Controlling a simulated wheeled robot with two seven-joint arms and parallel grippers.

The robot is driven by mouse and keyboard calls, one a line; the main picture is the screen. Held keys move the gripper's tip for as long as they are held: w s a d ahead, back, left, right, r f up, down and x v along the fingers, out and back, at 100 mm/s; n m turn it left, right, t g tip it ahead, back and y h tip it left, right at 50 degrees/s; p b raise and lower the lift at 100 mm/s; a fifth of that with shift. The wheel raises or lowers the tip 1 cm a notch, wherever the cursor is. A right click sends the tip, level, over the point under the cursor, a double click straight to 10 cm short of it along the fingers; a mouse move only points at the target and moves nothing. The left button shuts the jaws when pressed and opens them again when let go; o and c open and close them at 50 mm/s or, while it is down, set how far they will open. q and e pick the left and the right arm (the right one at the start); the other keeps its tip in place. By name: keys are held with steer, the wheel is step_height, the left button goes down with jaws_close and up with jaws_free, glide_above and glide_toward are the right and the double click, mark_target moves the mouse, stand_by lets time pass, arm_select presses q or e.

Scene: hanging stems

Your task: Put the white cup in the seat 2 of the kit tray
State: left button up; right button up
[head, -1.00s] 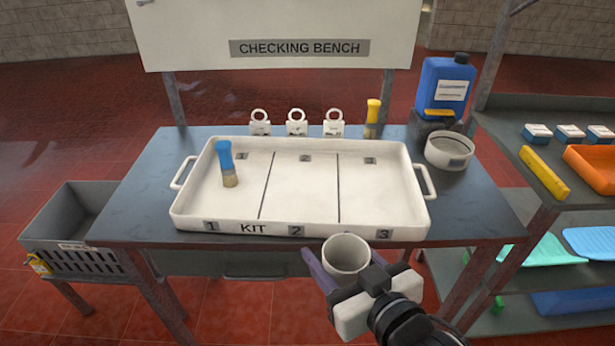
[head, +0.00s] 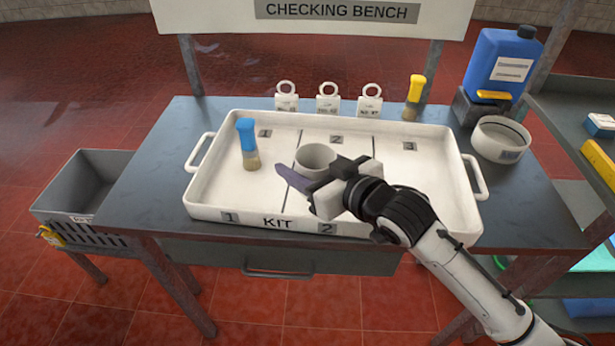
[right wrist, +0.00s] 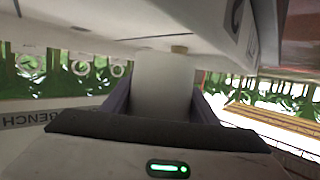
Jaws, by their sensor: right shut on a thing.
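The white cup (head: 313,157) is upright in my right gripper (head: 318,176), with purple fingers shut on either side of it; it also fills the middle of the right wrist view (right wrist: 162,85). The white kit tray (head: 205,213) lies on the bench, its sections marked 1, 2 and 3. In the head view the cup appears over seat 2 (head: 336,139), close to the left divider line. I cannot tell whether its base touches the tray floor. My right arm hides part of seats 2 and 3. My left gripper is not in view.
A blue-handled brush (head: 247,143) stands in seat 1. Behind the tray are several ringed white tags (head: 328,104) and a yellow-handled brush (head: 413,97). A white round bowl (head: 500,138) and a blue jug (head: 503,65) stand at right. A grey bin (head: 80,190) is at left.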

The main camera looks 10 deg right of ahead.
steer(key=shift+f, duration=2.05)
steer(key=shift+f, duration=0.1)
steer(key=o, duration=1)
steer(key=v, duration=1.2)
